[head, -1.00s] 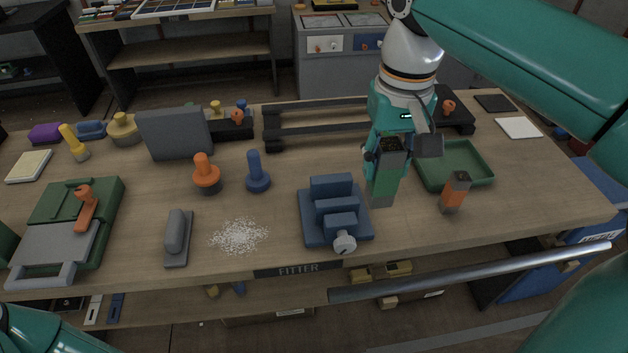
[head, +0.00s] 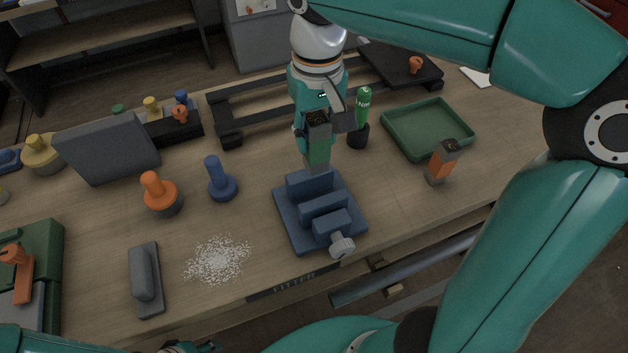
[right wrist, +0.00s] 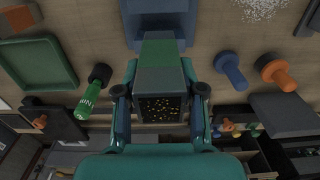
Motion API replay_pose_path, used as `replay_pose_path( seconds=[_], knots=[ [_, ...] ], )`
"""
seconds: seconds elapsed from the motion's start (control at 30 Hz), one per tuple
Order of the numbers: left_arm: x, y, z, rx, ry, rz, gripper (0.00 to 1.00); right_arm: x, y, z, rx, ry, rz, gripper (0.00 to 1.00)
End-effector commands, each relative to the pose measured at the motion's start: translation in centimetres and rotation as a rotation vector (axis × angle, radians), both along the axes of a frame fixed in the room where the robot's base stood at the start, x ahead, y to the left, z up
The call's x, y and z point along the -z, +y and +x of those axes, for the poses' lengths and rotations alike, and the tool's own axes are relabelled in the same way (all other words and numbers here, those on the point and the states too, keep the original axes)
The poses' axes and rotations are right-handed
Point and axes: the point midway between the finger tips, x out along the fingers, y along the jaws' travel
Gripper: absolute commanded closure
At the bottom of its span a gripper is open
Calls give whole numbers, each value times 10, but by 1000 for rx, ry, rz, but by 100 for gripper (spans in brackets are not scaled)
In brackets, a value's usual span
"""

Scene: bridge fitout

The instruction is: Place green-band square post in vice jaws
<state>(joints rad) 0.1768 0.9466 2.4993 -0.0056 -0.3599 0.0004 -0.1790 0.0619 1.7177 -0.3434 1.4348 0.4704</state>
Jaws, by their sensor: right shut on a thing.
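The green-band square post (head: 319,152) is grey with a green band and a dark speckled top end. My right gripper (head: 316,130) is shut on it and holds it roughly upright. The blue vice (head: 284,207) stands near the bench's front edge. In the head view the post's lower end meets the outline of the vice's rear block; I cannot tell whether they touch. In the right wrist view the post (right wrist: 160,52) is between the fingers (right wrist: 160,98), with the vice (right wrist: 160,8) beyond it. My left gripper cannot be made out clearly.
An orange-band post (head: 442,163) stands right of the vice, before a green tray (head: 425,133). Blue (head: 220,182) and orange (head: 160,193) pegs stand left. White shavings (head: 217,260) lie in front.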

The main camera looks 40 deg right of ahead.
Motion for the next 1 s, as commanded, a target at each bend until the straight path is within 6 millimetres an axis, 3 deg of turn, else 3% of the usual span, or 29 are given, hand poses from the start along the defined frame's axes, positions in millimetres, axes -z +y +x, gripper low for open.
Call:
replay_pose_path(
  seconds=[0.1, 0.3, 0.53, 0.8, 1.0],
  knots=[
    [6, 0, 0, 0, 0, 0, 60, 35, -1, -2, 4, 5, -1, 100],
    [9, 0, 0, 0, -1, 0, 60, 72, -2, -2, 5, 2, 0, 100],
    [10, 0, 0, 0, -1, 0, 60, 89, -2, -1, 5, 2, -1, 100],
    [13, 0, 0, 0, -1, 0, 60, 123, -2, -2, 7, 2, 0, 100],
    [13, 0, 0, 0, -1, 0, 60, 125, -2, -1, 7, -1, 1, 100]
  ],
)
